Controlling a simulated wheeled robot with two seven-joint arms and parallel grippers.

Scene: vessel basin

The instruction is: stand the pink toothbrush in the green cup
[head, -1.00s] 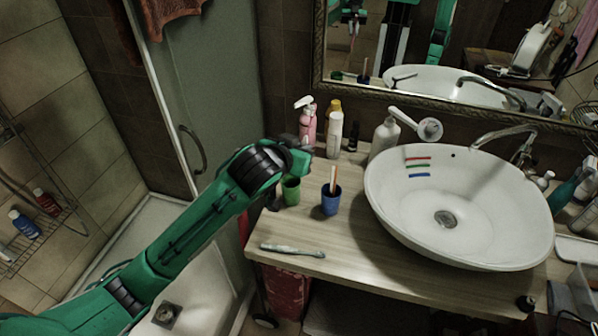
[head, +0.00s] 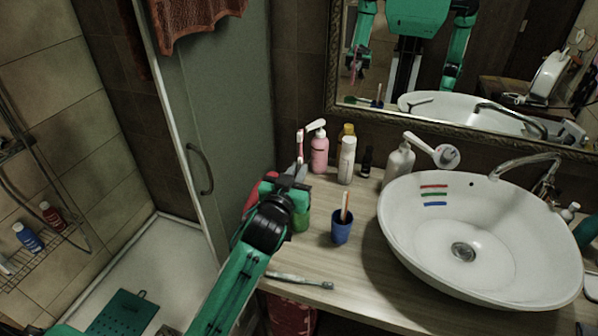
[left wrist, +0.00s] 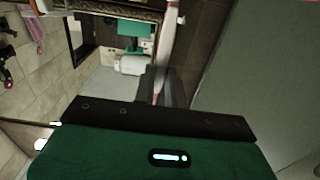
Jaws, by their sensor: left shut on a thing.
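My left gripper (head: 297,176) is shut on the pink toothbrush (head: 299,148), which stands about upright with its upper end above the fingers. In the left wrist view the pink-and-white toothbrush (left wrist: 167,38) runs between the fingers (left wrist: 164,78). The green cup (head: 301,216) stands on the counter close to my gripper, partly hidden by my wrist. The brush's lower end is hidden in the head view, so I cannot tell whether it is over the cup. My right gripper is out of view, apart from the mirror.
A blue cup (head: 342,230) holding a brush stands right of the green cup. A pale toothbrush (head: 301,281) lies near the front edge of the counter (head: 352,270). A pink bottle (head: 319,154), a white bottle (head: 346,161) and the basin (head: 410,245) are near.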

